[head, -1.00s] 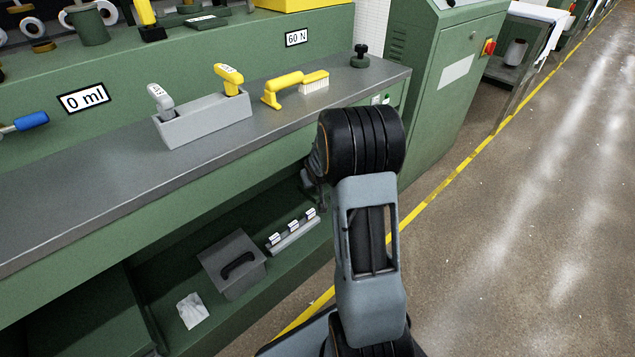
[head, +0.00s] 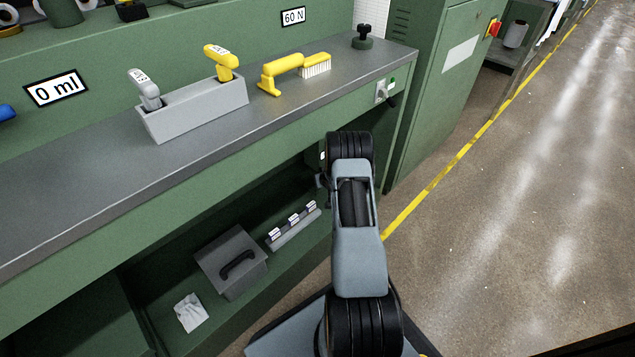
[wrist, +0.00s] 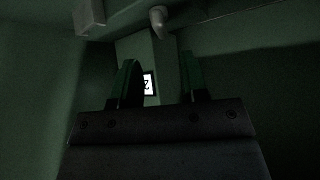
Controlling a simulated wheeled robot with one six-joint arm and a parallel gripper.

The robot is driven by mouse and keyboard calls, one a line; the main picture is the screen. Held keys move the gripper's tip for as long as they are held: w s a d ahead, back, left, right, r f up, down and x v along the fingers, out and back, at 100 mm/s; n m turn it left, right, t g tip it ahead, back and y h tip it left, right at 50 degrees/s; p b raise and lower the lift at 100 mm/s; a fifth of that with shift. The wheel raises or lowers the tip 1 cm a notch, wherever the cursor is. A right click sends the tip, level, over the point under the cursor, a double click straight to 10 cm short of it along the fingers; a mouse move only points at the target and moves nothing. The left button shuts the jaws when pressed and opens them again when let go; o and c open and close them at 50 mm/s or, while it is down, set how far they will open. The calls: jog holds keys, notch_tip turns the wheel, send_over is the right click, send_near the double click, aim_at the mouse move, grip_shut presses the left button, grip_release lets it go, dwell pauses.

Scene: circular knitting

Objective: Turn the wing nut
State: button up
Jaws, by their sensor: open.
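I cannot clearly make out a wing nut in either view. In the wrist view, my gripper (wrist: 160,80) is open, its two dark fingers apart with nothing held between them. Past the gap stands a green upright with a white label (wrist: 149,83) that seems to read 2. Above it a grey rounded fitting (wrist: 158,17) hangs from a ledge. The wrist picture is dark. In the head view, my arm reaches in below the bench front, and my gripper is largely hidden behind it. A black part (head: 391,101) juts from a small panel (head: 382,91) at the bench's right end.
The grey bench top (head: 90,185) carries a holder (head: 195,110) with two handled tools, a yellow brush (head: 315,65) and a black knob (head: 363,38). Below, a shelf holds a grey box (head: 230,262), a small rack (head: 293,228) and a cloth (head: 190,312). Open floor lies right.

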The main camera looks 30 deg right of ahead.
jog(key=shift+b+x, duration=0.95)
jog(key=shift+x, duration=2.6)
jog(key=shift+r, duration=0.1)
jog(key=c, duration=0.7)
